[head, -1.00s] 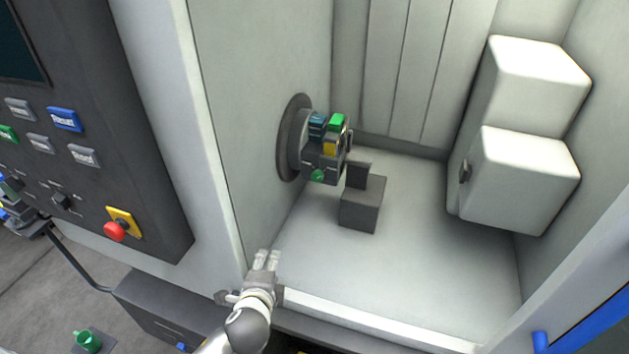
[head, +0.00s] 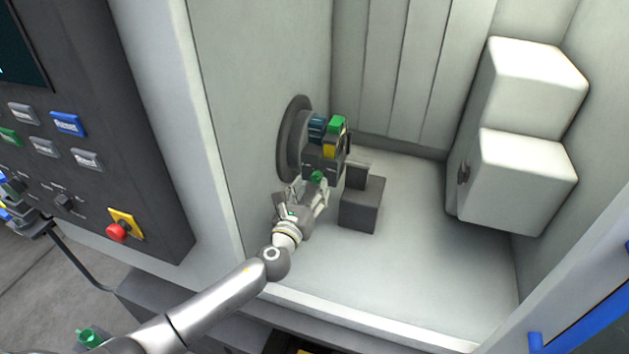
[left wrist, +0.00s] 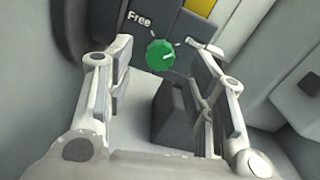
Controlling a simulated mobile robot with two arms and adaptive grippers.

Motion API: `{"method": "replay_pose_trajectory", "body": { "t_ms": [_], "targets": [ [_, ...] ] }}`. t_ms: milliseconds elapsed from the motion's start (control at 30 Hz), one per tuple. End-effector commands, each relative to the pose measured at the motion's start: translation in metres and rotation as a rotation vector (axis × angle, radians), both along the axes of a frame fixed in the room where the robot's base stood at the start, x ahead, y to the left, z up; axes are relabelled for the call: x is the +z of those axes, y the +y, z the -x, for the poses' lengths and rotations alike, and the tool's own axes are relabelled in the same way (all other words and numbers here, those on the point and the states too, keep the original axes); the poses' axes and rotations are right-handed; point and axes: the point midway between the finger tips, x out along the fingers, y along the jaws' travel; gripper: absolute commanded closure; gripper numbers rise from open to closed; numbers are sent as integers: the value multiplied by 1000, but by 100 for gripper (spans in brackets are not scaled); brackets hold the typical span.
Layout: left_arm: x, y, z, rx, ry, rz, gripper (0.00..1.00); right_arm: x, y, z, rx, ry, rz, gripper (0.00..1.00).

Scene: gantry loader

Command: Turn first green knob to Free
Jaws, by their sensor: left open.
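The first green knob (head: 317,176) sits low on the chuck unit on the inner left wall. In the left wrist view the green knob (left wrist: 160,55) has a pale mark pointing right, away from the word Free (left wrist: 139,18) at its upper left. A second label at its right is partly hidden by a finger. My left gripper (head: 305,189) is open just below the knob. In the left wrist view its fingers (left wrist: 160,85) stand wide apart, with the knob ahead between them and nothing held. My right gripper is not in view.
A dark grey block (head: 362,204) stands on the chamber floor close to the right of my left gripper. White boxes (head: 525,180) are on the right. A control panel (head: 90,205) with a red button is at the left. The chamber floor (head: 425,250) is clear in front.

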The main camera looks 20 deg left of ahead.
Motion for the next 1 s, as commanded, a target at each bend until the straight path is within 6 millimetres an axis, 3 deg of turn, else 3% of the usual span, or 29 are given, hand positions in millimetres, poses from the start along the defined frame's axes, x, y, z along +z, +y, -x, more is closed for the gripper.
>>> {"method": "replay_pose_trajectory", "body": {
  "t_ms": [233, 633, 1000],
  "targets": [
    [0, -1, -27, 1, 0, 2, 51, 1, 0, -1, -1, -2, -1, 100],
    [0, -1, -33, 1, 0, 2, 51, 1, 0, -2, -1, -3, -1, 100],
    [0, -1, -32, 1, 1, 2, 97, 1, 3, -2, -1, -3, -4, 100]
  ]
}}
